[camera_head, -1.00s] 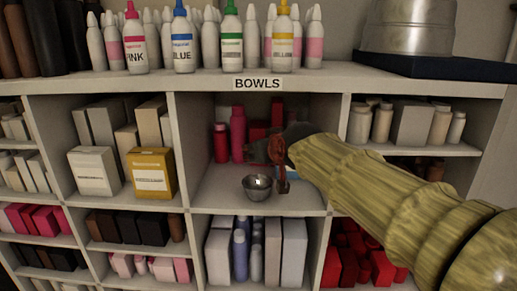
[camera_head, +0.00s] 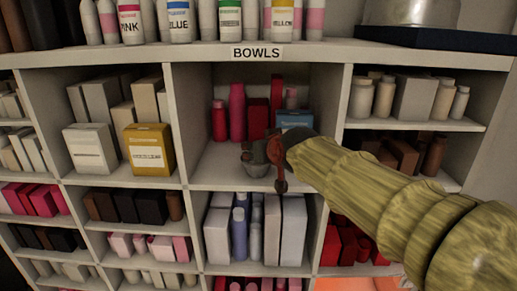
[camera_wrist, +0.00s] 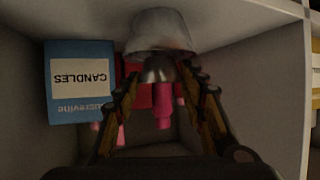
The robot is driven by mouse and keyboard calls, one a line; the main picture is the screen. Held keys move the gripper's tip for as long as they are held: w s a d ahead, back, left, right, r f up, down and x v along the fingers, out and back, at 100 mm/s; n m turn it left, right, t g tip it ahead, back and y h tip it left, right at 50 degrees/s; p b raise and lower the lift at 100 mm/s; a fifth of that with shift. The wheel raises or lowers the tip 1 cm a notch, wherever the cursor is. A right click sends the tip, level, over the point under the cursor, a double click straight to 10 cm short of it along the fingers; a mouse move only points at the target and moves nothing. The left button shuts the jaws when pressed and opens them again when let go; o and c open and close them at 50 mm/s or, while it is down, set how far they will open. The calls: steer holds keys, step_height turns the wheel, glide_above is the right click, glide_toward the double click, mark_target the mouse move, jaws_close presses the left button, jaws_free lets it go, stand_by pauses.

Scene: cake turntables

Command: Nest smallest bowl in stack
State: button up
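A grey metal bowl (camera_head: 254,170) stands upright on the shelf of the middle compartment. In the upside-down wrist view this larger bowl (camera_wrist: 160,32) is at the top. A smaller metal bowl (camera_wrist: 159,70) is just above its mouth, between my fingertips. In the head view the smaller bowl (camera_head: 257,150) shows just left of my gripper (camera_head: 275,152). My gripper appears shut on its sides. I cannot tell whether the two bowls touch, and the inside of the larger bowl is hidden.
The shelf edge carries a BOWLS label (camera_head: 257,53). A blue CANDLES box (camera_wrist: 80,82) stands close beside the fingers; pink and red bottles (camera_head: 237,110) stand behind. The compartment walls and upper board enclose the arm's space. Bare shelf (camera_head: 215,175) lies left of the bowls.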

steer(key=o, duration=0.5)
steer(key=shift+o, duration=0.2)
stand_by(0.3)
step_height(320, 180, up, 7)
steer(key=p, duration=0.3)
steer(key=s+d+f+m+g+h, duration=0.1)
steer(key=s+d+f+g, duration=0.1)
steer(key=s+d+f, duration=0.75)
steer(key=s+d+f+m+g+h, duration=0.1)
steer(key=s+d+f+g+h, duration=0.15)
steer(key=s+f, duration=0.85)
steer(key=s+d+f+m+g, duration=0.15)
steer(key=s+d+f, duration=0.4)
steer(key=s, duration=1.15)
step_height(320, 180, down, 24)
steer(key=d+b, duration=0.1)
steer(key=b, duration=2.6)
steer(key=shift+w+d+g, duration=0.2)
steer(key=shift+w+g, duration=0.1)
steer(key=shift+w, duration=0.1)
